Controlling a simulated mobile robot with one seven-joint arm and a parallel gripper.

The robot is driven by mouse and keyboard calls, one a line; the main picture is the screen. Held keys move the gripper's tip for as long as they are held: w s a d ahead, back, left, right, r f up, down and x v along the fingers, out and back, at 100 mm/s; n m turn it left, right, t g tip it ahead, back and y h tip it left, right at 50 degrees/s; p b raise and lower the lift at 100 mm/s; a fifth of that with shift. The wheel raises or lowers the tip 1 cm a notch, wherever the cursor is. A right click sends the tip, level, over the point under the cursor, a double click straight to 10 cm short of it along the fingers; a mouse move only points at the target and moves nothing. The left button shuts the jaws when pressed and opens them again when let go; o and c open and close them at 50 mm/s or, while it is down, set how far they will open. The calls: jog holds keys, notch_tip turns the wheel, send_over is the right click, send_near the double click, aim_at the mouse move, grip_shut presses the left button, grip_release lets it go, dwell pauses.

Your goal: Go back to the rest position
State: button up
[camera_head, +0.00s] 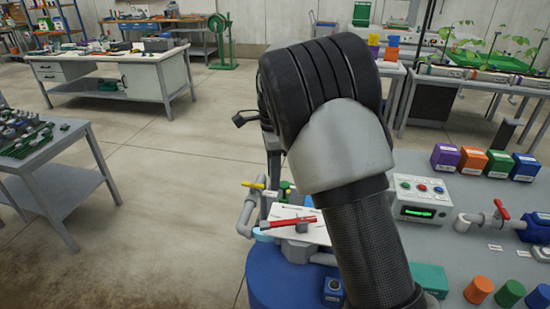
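My arm rises from the bottom centre of the view, with a dark mesh sleeve, a grey joint cover and a black ribbed elbow at the top. It bends away from me over the skid bench (440,253). My gripper is hidden behind the arm; only some dark and grey parts show at the elbow's left edge, and I cannot tell what they are. Whether the gripper holds anything does not show.
A blue drum (280,284), a white plate with a red-handled tool (290,222) and a yellow-handled valve (253,185) are close to my arm. A control box (422,200), coloured blocks (473,161) and a red valve (502,210) stand right. Open floor (150,220) lies left.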

jog(key=s+d+r+n+t+y+p, duration=0.1)
jog(key=s+d+r+n+p, duration=0.1)
jog(key=s+d+r+n, duration=0.45)
jog(key=s+d+r+n+t+p, duration=0.1)
jog(key=s+d+r, duration=0.3)
jog(key=s+r, duration=0.5)
jog(key=s+d+r+n+t+p, duration=0.1)
jog(key=s+d+n, duration=0.1)
jog(key=s, duration=0.3)
jog(key=s+d+r+n+t+p, duration=0.1)
jog(key=s+r+n, duration=0.1)
jog(key=s, duration=0.3)
jog(key=s+d+r+n+t+h+p, duration=0.1)
jog(key=s+d+n, duration=0.1)
jog(key=s+n, duration=0.2)
jog(key=shift+s+d+r+t, duration=0.2)
jog(key=shift+s+d+t, duration=0.15)
jog(key=shift+s, duration=0.1)
jog(key=shift+d+n, duration=0.1)
jog(key=shift+n, duration=0.15)
